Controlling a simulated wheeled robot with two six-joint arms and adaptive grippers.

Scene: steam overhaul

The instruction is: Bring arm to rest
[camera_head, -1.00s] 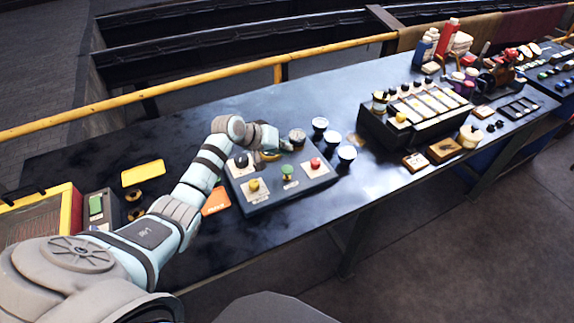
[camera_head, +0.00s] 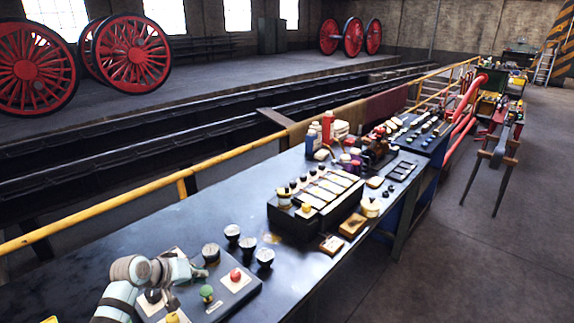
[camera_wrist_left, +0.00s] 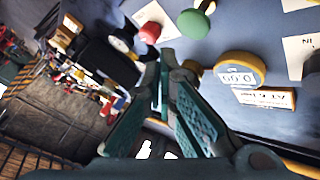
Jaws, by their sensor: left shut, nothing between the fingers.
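My left arm comes in at the lower left of the head view. Its gripper (camera_head: 198,271) hangs over the back part of a blue-grey control panel (camera_head: 242,296), behind the green knob (camera_head: 206,292) and left of the red button (camera_head: 235,274). In the left wrist view the two green fingers (camera_wrist_left: 166,72) come together at their tips, shut and empty. The red button (camera_wrist_left: 150,32), the green knob (camera_wrist_left: 196,22) and a yellow-ringed dial (camera_wrist_left: 240,70) show past them. Contact with the panel cannot be made out. My right gripper is not in view.
Black-topped gauges (camera_head: 232,232) stand behind the panel on the dark bench (camera_head: 215,203). A black switch box (camera_head: 292,222), bottles (camera_head: 327,125) and small parts are farther along. A yellow rail (camera_head: 110,205) runs behind the bench. Open floor (camera_head: 480,250) lies to the right.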

